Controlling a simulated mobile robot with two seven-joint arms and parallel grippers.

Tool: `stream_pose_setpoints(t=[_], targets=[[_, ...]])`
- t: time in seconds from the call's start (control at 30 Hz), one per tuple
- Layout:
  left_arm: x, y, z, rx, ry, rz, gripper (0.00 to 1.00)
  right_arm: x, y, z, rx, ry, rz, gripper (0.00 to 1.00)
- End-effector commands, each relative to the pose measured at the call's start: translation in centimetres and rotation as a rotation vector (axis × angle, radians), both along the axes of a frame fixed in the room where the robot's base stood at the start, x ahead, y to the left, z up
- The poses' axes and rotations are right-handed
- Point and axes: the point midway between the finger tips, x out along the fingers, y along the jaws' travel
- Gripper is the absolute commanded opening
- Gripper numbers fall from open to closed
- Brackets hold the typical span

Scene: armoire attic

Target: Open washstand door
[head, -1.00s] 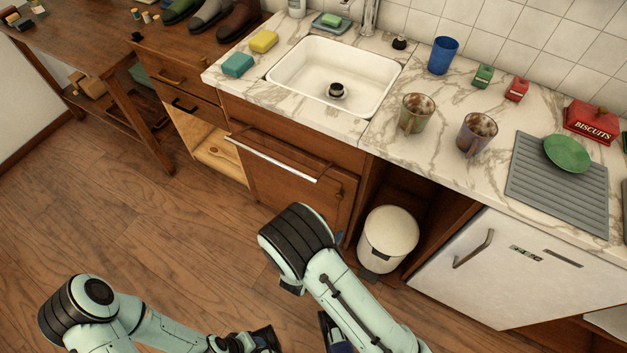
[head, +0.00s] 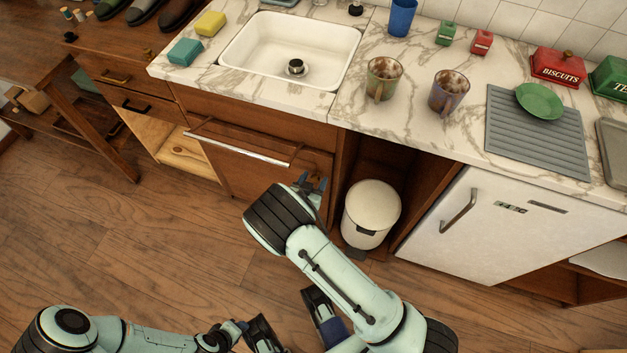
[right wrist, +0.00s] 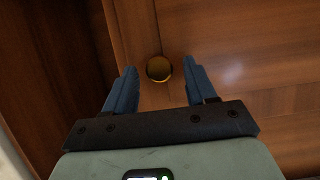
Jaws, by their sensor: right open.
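The washstand door (head: 238,182) is the brown wooden panel under the sink and appears shut. Its round brass knob (right wrist: 159,68) sits near the door's edge, beside the dark open compartment. My right gripper (head: 312,180) is at the door's right side. In the right wrist view its blue fingers (right wrist: 160,75) are open, one on each side of the knob, with gaps visible; I cannot tell how far in front of them it is. My left gripper (head: 262,333) is low in the head view, partly cut off, away from the door; its opening is unclear.
A metal rail (head: 238,148) crosses the front above the door. A white bin (head: 371,212) stands in the open compartment to the right, near my right arm. A white fridge door (head: 500,235) is further right. Wooden floor (head: 130,250) is clear at left.

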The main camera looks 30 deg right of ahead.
Motion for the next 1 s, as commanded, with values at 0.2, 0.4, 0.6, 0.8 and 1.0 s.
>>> stream_pose_setpoints(t=[0.2,0.4,0.6,0.8,1.0], targets=[[0.26,0.13,-0.16,0.003,-0.007,0.003,0.43,0.4,-0.51,-0.25,-0.001,0.001,0.0,0.56],[0.25,0.12,-0.12,0.003,-0.007,0.003,0.43,0.39,-0.48,-0.23,0.0,0.0,0.0,0.46],[0.24,0.11,-0.13,0.003,-0.007,0.003,0.43,0.37,-0.47,-0.24,0.0,0.0,0.0,0.0],[0.21,0.1,-0.11,0.003,-0.006,0.002,0.43,0.32,-0.33,-0.24,0.001,0.0,-0.001,0.0],[0.13,0.06,-0.05,0.001,-0.004,0.001,0.43,0.04,0.33,-0.29,0.003,0.001,-0.015,0.0]])
